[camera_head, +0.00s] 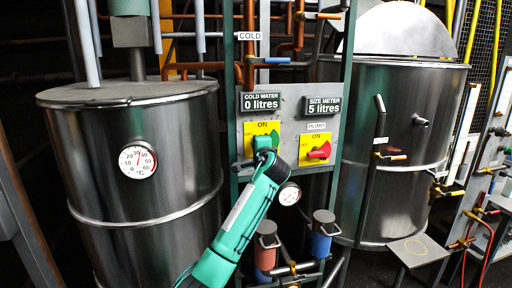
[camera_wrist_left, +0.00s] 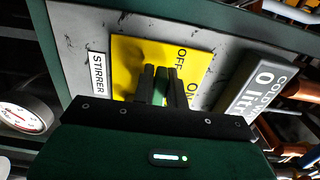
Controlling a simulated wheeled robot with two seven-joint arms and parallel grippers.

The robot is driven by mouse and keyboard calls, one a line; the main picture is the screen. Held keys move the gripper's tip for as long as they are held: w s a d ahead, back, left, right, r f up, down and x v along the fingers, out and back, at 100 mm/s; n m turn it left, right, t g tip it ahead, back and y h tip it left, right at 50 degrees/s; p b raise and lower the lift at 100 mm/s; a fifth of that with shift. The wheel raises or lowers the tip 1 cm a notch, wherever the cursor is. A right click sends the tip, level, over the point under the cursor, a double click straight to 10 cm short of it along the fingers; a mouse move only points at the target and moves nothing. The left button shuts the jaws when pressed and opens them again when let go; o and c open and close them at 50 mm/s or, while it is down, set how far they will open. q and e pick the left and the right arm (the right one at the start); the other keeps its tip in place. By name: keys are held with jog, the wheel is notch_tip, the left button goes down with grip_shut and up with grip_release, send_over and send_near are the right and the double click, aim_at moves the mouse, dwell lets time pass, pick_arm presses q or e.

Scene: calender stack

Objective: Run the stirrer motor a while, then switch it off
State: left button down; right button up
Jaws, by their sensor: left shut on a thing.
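The stirrer switch is a green knob (camera_wrist_left: 161,88) on a yellow plate (camera_wrist_left: 138,52) marked ON and OFF, with a STIRRER label (camera_wrist_left: 97,73) beside it in the left wrist view. My left gripper (camera_head: 264,146) reaches up to the grey panel from below in the head view. In the left wrist view its black fingers (camera_wrist_left: 163,90) are shut on the green knob. The fingers cover much of the knob, so I cannot tell for sure which mark it points to. My right gripper is not in view.
A red pump switch (camera_head: 318,151) on its own yellow plate sits just right of my gripper. Displays above read 0 litres (camera_head: 262,102) and 5 litres (camera_head: 325,107). A steel tank (camera_head: 105,220) with a thermometer (camera_head: 137,160) stands left; another tank (camera_head: 405,95) stands right.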

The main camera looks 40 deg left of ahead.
pick_arm(q)
jog(key=shift+f, duration=0.2)
jog(key=c, duration=1.5)
grip_release()
jog(key=shift+o, duration=0.3)
jog(key=shift+r, duration=0.1)
jog(key=shift+d, duration=0.1)
